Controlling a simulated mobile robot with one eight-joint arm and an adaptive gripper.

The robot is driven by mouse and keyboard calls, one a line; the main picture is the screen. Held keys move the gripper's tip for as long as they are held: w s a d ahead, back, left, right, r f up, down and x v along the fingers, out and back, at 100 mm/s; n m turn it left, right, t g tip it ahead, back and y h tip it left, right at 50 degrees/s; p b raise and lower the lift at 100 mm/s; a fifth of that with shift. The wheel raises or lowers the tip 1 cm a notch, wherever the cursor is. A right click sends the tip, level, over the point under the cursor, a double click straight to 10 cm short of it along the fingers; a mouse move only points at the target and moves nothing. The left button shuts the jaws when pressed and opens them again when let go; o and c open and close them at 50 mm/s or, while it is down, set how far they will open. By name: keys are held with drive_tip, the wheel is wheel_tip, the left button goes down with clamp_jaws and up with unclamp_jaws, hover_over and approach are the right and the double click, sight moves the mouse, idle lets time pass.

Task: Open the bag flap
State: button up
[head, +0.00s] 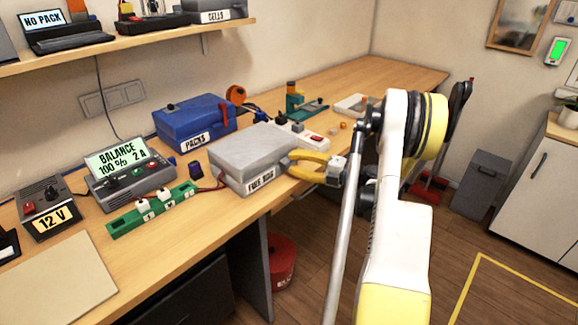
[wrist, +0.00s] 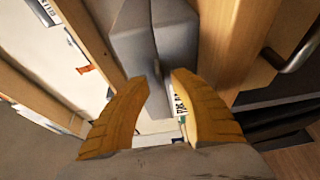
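The fire bag (head: 238,150) is a grey box-shaped bag with a white label on its front, lying on the workbench. Its lid looks closed. My gripper (head: 290,164) is at the bag's right end, its yellow fingers pointing at it. In the wrist view the grey bag (wrist: 130,25) lies ahead, and a narrow grey tab (wrist: 157,98) stands between the two fingertips (wrist: 160,78). The fingers are apart, with a small gap at the right of the tab; contact on the left side is unclear.
A blue packs case (head: 190,122) stands behind the bag. A green strip (head: 150,210) and a balance charger (head: 128,175) are to its left. A white power strip (head: 305,137) lies behind my gripper. The bench's front edge is close to the bag.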

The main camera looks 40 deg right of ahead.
drive_tip(key=shift+x, duration=0.85)
drive_tip(key=shift+r, duration=0.1)
clamp_jaws()
